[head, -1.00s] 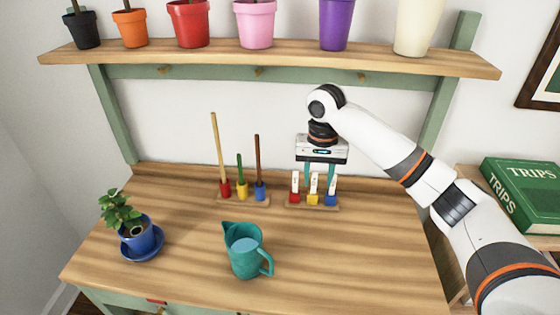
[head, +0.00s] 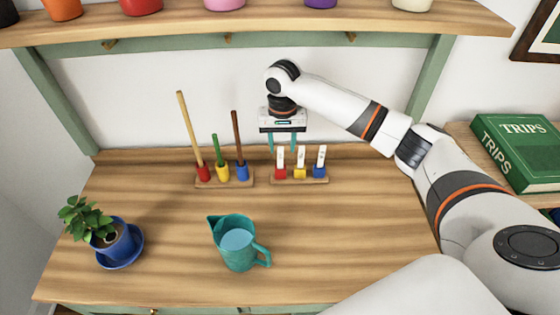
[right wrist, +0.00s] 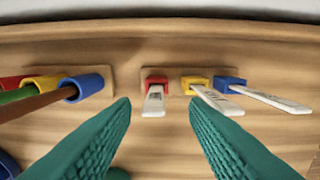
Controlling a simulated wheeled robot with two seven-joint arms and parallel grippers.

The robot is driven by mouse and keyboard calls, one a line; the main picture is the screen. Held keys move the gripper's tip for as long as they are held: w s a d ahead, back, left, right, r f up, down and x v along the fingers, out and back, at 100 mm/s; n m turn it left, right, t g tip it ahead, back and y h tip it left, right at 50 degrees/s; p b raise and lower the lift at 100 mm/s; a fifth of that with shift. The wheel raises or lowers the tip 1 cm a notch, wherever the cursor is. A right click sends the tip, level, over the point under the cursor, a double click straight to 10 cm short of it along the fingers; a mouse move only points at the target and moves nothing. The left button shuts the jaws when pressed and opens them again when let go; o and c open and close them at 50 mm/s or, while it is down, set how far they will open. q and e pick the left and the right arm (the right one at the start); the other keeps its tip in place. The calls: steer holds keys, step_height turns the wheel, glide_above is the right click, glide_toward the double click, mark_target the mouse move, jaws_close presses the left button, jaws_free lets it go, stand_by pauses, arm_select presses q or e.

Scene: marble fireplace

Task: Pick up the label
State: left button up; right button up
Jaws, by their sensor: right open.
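Three white labels stand upright in small holders on a wooden base (head: 300,180) at the back of the bench. One label (head: 281,157) is in the red holder (head: 281,173), one (head: 301,157) in the yellow and one (head: 321,157) in the blue. My right gripper (head: 283,147) is open above the red holder, its teal fingers pointing down. In the right wrist view the red holder's label (right wrist: 154,101) shows between the open fingers, with the yellow holder's label (right wrist: 216,100) close by the right finger. Contact cannot be told. My left gripper is not in view.
A rack (head: 224,183) with tall tools in red, yellow and blue holders stands just left of the labels. A teal watering jug (head: 237,249) and a potted plant (head: 113,245) are nearer the front. A shelf with pots (head: 250,27) hangs above.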

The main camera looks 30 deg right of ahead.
mark_target(281, 155)
steer(key=f, duration=0.5)
steer(key=shift+w+a, duration=0.15)
steer(key=shift+w, duration=0.05)
steer(key=shift+r, duration=0.1)
jaws_close()
